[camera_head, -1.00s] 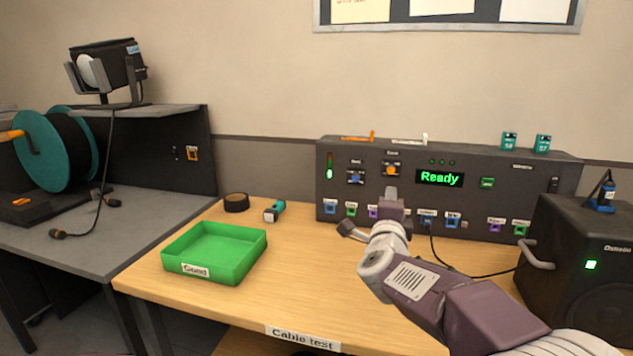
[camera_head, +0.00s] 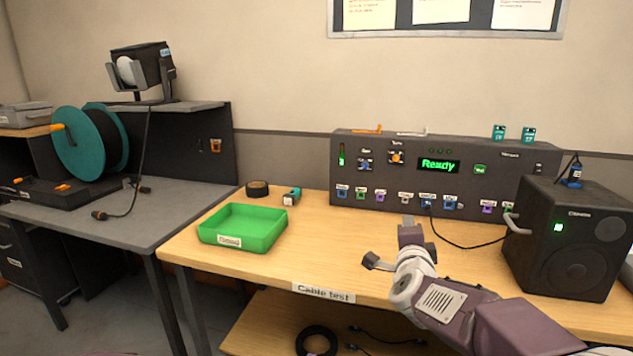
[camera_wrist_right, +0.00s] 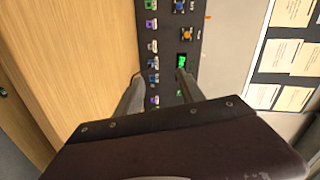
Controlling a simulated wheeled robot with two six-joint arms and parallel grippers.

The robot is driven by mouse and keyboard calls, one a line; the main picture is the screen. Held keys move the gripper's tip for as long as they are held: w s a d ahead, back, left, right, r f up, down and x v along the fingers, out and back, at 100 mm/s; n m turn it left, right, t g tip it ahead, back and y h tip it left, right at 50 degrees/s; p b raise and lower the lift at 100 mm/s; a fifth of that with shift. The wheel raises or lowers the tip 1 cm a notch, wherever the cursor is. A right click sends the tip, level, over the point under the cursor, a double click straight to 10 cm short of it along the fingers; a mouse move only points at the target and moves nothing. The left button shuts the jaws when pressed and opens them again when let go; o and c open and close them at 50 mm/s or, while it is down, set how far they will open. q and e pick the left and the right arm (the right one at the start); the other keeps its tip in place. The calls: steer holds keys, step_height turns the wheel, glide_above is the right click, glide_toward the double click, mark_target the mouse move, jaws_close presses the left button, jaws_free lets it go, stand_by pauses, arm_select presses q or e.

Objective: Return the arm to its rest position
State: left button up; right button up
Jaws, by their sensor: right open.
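My right gripper (camera_head: 392,247) is open and empty above the front part of the wooden bench (camera_head: 310,258), short of the dark test panel (camera_head: 380,190). In the right wrist view its two fingers (camera_wrist_right: 157,92) stand apart with nothing between them, and the panel's sockets show beyond. The panel's green screen (camera_head: 439,165) reads "Ready". A cable runs from a socket in the panel's lower row across the bench to the right. My left gripper is not in any view.
A black speaker (camera_head: 565,240) stands at the bench's right end, close to my right arm. A green tray (camera_head: 243,228), a tape roll (camera_head: 257,188) and a small teal-ended item (camera_head: 292,196) sit at the left. A grey table (camera_head: 110,215) holds a cable drum (camera_head: 85,140).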

steer(key=s+a+f+n+g+y, duration=0.25)
steer(key=s+f+n, duration=0.25)
steer(key=f, duration=0.4)
steer(key=s+a+f+n+g+y, duration=0.15)
steer(key=s+f+n+g, duration=0.35)
steer(key=f, duration=0.5)
steer(key=s+f+n+g, duration=0.4)
steer(key=s+f, duration=0.1)
steer(key=s, duration=0.5)
steer(key=s+f+n+g, duration=0.35)
steer(key=s+f, duration=0.25)
steer(key=s, duration=0.5)
step_height(320, 180, up, 26)
steer(key=w+p, duration=0.1)
steer(key=p, duration=2.5)
steer(key=shift+d+n, duration=0.2)
steer(key=shift+n, duration=0.25)
steer(key=shift+r, duration=0.1)
